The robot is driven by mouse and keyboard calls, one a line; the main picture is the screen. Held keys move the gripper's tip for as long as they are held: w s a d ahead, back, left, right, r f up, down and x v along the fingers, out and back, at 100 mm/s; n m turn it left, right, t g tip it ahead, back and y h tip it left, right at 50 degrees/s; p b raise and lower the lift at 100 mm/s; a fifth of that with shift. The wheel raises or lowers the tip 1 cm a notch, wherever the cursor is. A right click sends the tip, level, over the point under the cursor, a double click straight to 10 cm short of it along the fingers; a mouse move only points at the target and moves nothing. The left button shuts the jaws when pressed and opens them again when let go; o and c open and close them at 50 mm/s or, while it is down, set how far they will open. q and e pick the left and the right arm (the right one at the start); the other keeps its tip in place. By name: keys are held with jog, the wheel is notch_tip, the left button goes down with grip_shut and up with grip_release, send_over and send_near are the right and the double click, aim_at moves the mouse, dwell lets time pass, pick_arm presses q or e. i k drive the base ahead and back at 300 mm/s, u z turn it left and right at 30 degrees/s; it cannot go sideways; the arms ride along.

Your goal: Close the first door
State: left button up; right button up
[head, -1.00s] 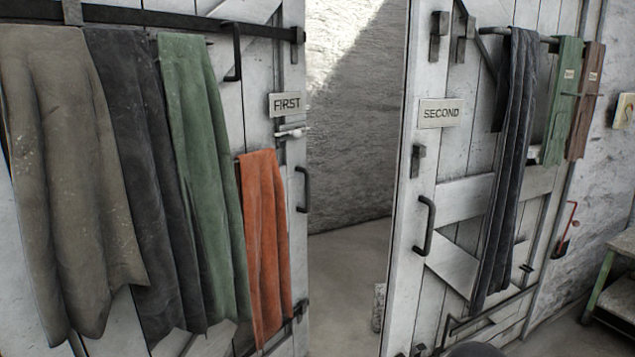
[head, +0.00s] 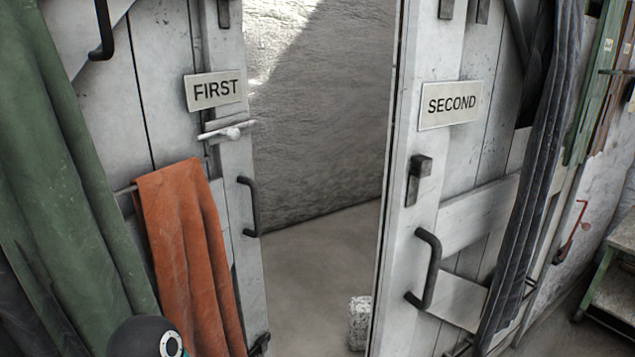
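The first door (head: 180,120) is a white plank door at the left, marked by a FIRST sign (head: 214,90). It stands open, with a gap between it and the second door. It has a dark pull handle (head: 250,207) near its free edge and a pale latch (head: 228,130) under the sign. The second door (head: 440,180), with a SECOND sign (head: 451,105) and its own dark handle (head: 427,268), stands at the right. A dark rounded part of mine shows at the bottom left. Neither gripper is in view.
An orange cloth (head: 190,255) and a green cloth (head: 60,180) hang on the first door. A dark cloth (head: 535,180) hangs on the second. A pale rough block (head: 358,322) lies on the floor in the gap. A green-framed bench (head: 612,275) stands at the right.

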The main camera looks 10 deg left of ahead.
aim_at(113, 212)
jog(key=i, duration=1.1)
jog(key=u, duration=0.3)
